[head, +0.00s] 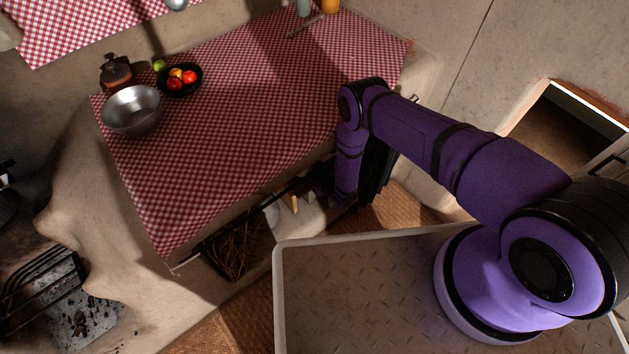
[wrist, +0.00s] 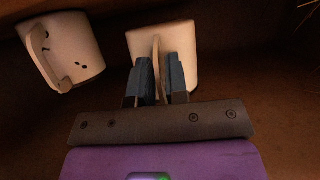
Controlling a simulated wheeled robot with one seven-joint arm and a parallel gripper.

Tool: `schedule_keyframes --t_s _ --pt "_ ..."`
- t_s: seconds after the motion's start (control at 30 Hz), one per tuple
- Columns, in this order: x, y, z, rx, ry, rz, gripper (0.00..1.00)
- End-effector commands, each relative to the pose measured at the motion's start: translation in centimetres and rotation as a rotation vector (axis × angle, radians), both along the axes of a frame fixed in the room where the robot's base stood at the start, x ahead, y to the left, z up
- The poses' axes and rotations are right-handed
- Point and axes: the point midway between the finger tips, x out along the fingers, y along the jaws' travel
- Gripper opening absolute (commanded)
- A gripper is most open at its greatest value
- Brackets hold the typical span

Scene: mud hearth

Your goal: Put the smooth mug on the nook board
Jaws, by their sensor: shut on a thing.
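The smooth mug (wrist: 183,42) is plain cream with no marks. In the wrist view it is straight ahead of my gripper (wrist: 161,78), whose two dark fingers are shut on its handle. A second cream mug (wrist: 82,50) with dark spots and its own handle is to the left, apart from my fingers. In the head view my arm reaches down past the counter's front edge, and my gripper is mostly hidden in shadow there. I cannot tell for sure which surface is the nook board.
Twigs (head: 235,252) lie in the dark opening under the checked-cloth counter (head: 230,130). A metal bowl (head: 132,110) and a dark fruit bowl (head: 180,82) stand at the counter's far left. The middle of the cloth is clear. A recess (head: 565,125) opens in the right wall.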

Motion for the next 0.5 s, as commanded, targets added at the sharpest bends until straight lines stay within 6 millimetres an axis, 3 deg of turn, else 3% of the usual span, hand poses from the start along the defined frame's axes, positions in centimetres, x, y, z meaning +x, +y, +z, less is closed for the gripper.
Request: schedule_keyframes --t_s 0.2,0.5 --pt "-0.3 0.0 -3.0 0.0 0.002 0.001 0.0" --pt "-0.3 0.0 -3.4 0.0 0.002 0.001 0.0"
